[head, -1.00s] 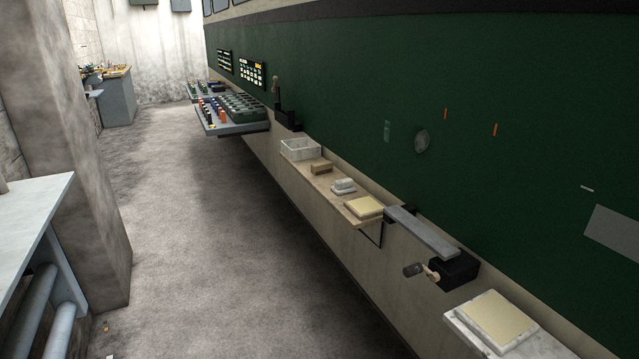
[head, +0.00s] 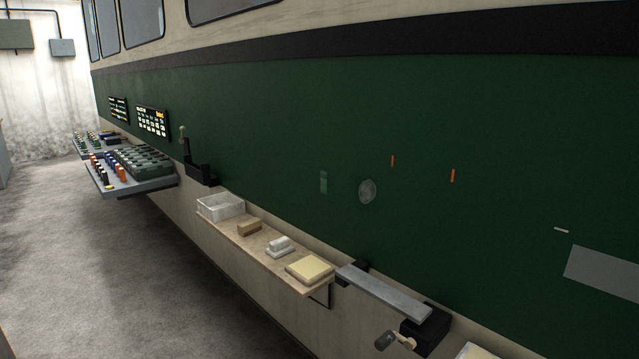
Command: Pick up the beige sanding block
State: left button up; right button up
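A small tan-beige block (head: 250,228), which looks like the beige sanding block, lies on a narrow wooden shelf (head: 232,236) along the side of the green and cream tram. On the same shelf, a white box (head: 220,206) stands on its far side. A small white-grey block with a raised handle (head: 280,246) and a flat cream square pad (head: 309,269) lie on its near side. The tan block stands apart from its neighbours. Neither of my grippers is in view.
A grey bar on black brackets (head: 383,292) and a dark-handled crank (head: 386,340) stick out at the near right. Grey trays of coloured parts (head: 135,188) stand farther along the tram. The concrete floor (head: 100,260) at left is clear.

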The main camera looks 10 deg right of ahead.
aim_at(250, 226)
jog(key=i+j, duration=0.2)
jog(key=i, duration=0.2)
jog(key=i+j+u, duration=0.1)
jog(key=i, duration=0.35)
jog(key=j, duration=0.1)
